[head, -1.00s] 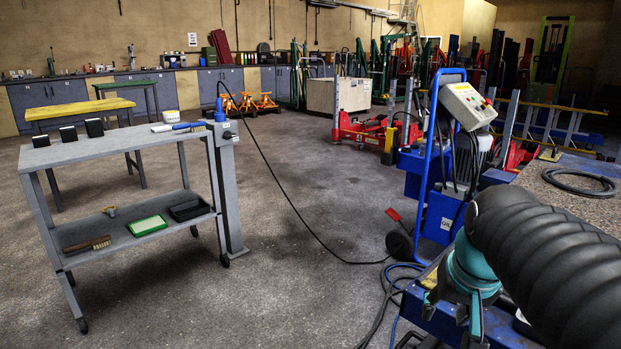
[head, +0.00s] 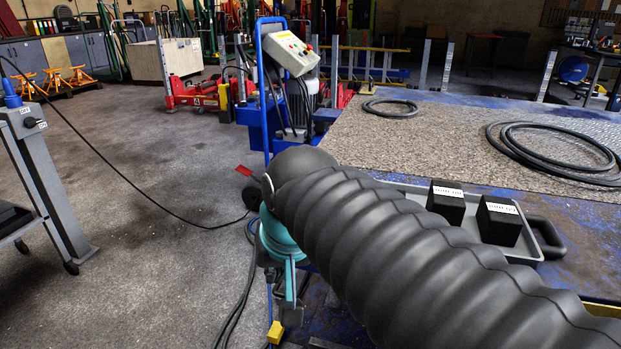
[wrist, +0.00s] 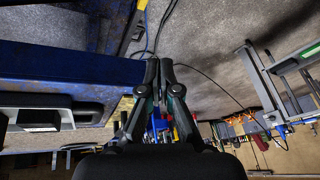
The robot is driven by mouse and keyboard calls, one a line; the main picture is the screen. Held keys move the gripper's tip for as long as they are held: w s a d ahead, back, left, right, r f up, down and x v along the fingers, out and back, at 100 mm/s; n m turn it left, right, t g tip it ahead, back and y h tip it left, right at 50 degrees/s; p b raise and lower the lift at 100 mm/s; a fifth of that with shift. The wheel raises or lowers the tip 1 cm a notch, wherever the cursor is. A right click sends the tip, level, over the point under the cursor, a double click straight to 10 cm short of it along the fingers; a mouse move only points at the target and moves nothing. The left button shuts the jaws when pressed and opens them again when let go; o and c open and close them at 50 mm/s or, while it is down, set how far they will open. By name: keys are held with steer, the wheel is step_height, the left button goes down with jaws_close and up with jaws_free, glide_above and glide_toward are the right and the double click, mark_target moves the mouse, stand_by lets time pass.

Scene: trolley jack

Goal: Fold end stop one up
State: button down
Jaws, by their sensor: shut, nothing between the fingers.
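My gripper (head: 290,308) hangs below its teal wrist at the near left edge of the blue platform (head: 575,225) in the head view. In the wrist view its two dark fingers (wrist: 159,68) are closed together with nothing between them. They are beside the blue side of the platform (wrist: 60,68), apart from it as far as I can see. A small yellow piece (head: 275,332) shows just below the gripper in the head view. A yellow-marked part (wrist: 127,28) shows near the platform's corner in the wrist view. I cannot tell whether either is end stop one. My arm hides much of the platform's near edge.
A grey tray (head: 405,187) with two black boxes (head: 446,201) lies on the platform. Coiled black hoses (head: 510,140) lie beyond it. A blue power unit (head: 265,110) stands behind my gripper. Cables (head: 236,310) run along the floor. Open floor (head: 150,170) is at left.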

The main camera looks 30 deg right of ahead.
steer(key=w+d+r+m+g+b, duration=0.25)
steer(key=w+d+r+m, duration=0.55)
steer(key=w+d+m, duration=0.4)
steer(key=w+d+r+m+y+b, duration=0.1)
steer(key=w+d+m+b, duration=0.15)
steer(key=d+m, duration=0.35)
steer(key=w+d+m+y+b, duration=0.1)
steer(key=w+d+m, duration=0.3)
steer(key=d+m, duration=0.2)
steer(key=b+x, duration=0.3)
steer(key=x, duration=0.6)
steer(key=shift+w+a+f+b, duration=0.15)
steer(key=shift+b, duration=0.25)
steer(key=shift+g+p, duration=0.25)
steer(key=shift+p, duration=0.05)
